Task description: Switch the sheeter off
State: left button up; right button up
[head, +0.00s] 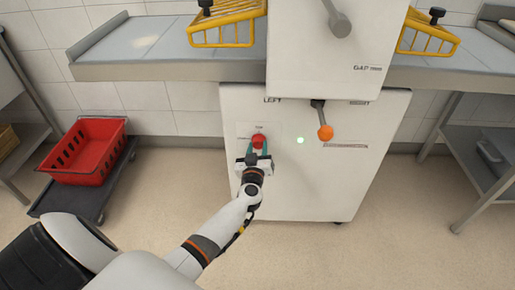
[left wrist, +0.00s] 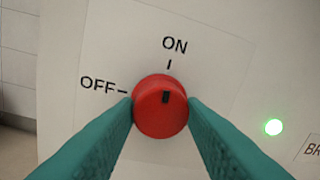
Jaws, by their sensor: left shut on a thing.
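The sheeter (head: 310,175) is a white cabinet with a grey bed running to both sides. Its red round switch knob (head: 258,141) is on the front, left of centre. In the left wrist view the red knob (left wrist: 160,106) has its dark mark pointing up at ON, with OFF to the left. A green lamp (head: 300,140) is lit beside it; it also shows in the left wrist view (left wrist: 273,127). My left gripper (head: 257,155) has its teal fingers on both sides of the knob, shut on it. My right gripper is not in view.
A lever with an orange ball (head: 325,132) hangs right of the lamp. Yellow wire guards (head: 225,24) stand over the bed. A red crate (head: 88,150) sits on a dark dolly at left. A steel table (head: 480,150) is at right. The floor in front is clear.

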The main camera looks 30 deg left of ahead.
pick_arm(q)
jog(key=shift+n, duration=0.4)
jog(key=shift+d+n, duration=0.1)
jog(key=shift+n, duration=0.3)
jog(key=shift+f+n, duration=0.1)
jog(key=shift+n, duration=1.8)
jog(key=shift+n+y, duration=0.3)
jog(key=shift+n, duration=1.1)
jog(key=n+b, duration=0.1)
jog(key=n, duration=0.2)
jog(key=shift+f+n+y, duration=0.1)
jog(key=shift+n+y, duration=0.2)
jog(key=shift+n, duration=0.1)
jog(key=n+b, duration=0.1)
jog(key=n, duration=0.2)
jog(key=shift+n+y+b, duration=0.3)
jog(key=shift+n+b, duration=0.05)
jog(key=shift+n, duration=0.95)
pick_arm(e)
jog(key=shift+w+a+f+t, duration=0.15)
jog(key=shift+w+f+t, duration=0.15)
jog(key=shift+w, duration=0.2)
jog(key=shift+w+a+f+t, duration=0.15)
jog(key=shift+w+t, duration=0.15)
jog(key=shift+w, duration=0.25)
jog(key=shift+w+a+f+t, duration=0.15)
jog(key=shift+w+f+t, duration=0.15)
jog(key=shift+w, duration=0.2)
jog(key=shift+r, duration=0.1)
